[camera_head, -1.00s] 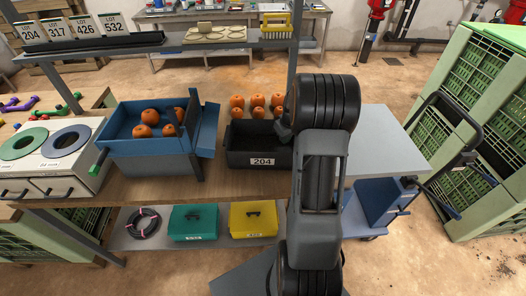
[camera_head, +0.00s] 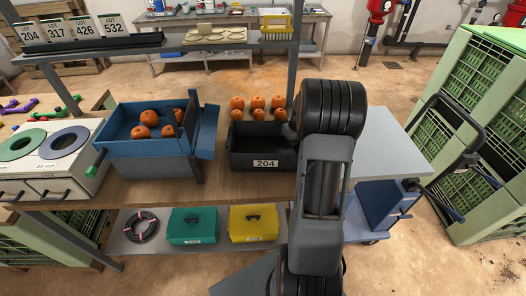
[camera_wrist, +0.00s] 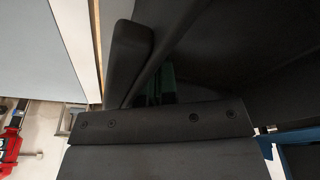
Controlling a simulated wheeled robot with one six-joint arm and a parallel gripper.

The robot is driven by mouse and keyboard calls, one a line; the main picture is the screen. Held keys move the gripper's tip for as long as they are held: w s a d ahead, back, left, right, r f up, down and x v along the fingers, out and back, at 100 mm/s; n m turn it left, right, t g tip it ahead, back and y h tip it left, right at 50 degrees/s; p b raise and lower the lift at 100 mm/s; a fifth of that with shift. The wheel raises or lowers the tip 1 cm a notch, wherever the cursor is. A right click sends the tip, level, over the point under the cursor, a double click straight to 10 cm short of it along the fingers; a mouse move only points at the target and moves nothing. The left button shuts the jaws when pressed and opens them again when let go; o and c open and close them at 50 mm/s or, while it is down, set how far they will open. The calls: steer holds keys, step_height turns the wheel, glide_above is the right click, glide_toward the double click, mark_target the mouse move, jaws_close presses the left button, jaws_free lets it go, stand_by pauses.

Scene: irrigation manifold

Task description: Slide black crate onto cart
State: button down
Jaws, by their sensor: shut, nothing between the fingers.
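The black crate (camera_head: 248,160) with a "204" label sits on the wooden workbench (camera_head: 225,188), near its right end. The crate looks empty where I can see inside; its right end is hidden by my arm. The cart (camera_head: 385,145) stands to the right of the bench, with a pale flat top, blue lower body and dark handle. My gripper (camera_wrist: 128,62) is shut and empty, and its dark fingers show in the wrist view against the crate's dark wall (camera_wrist: 225,60). Whether they touch it I cannot tell. In the head view my arm mostly hides the gripper.
Several orange pumpkins (camera_head: 257,103) stand behind the crate. A blue bin (camera_head: 150,145) with more pumpkins is to its left. Teal (camera_head: 193,226) and yellow (camera_head: 251,223) cases lie on the lower shelf. Green stacked crates (camera_head: 480,130) stand right of the cart.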

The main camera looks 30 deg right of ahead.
steer(key=shift+s+d+b, duration=0.2)
steer(key=shift+s+d, duration=0.45)
steer(key=shift+d, duration=0.75)
steer(key=shift+s+d+b, duration=0.15)
steer(key=shift+s+d, duration=0.5)
steer(key=shift+d, duration=0.7)
steer(key=shift+s+d+b, duration=0.2)
steer(key=shift+s+d, duration=0.45)
steer(key=shift+d, duration=0.75)
steer(key=shift+s+d, duration=0.65)
steer(key=shift+d, duration=0.75)
steer(key=shift+s+d, duration=0.65)
steer(key=shift+d, duration=0.75)
steer(key=shift+s+d, duration=0.65)
steer(key=shift+d, duration=0.75)
steer(key=shift+s+d, duration=0.3)
steer(key=shift+d, duration=0.35)
steer(key=shift+s+d, duration=0.3)
steer(key=shift+d, duration=0.3)
steer(key=shift+s+d+p, duration=0.6)
steer(key=shift+s+d, duration=0.25)
steer(key=shift+d, duration=0.95)
steer(key=shift+s+d+p, duration=0.6)
steer(key=shift+s+d, duration=0.25)
steer(key=shift+d, duration=0.95)
steer(key=shift+s+d+p, duration=0.6)
steer(key=shift+s+d, duration=0.25)
steer(key=shift+d, duration=0.95)
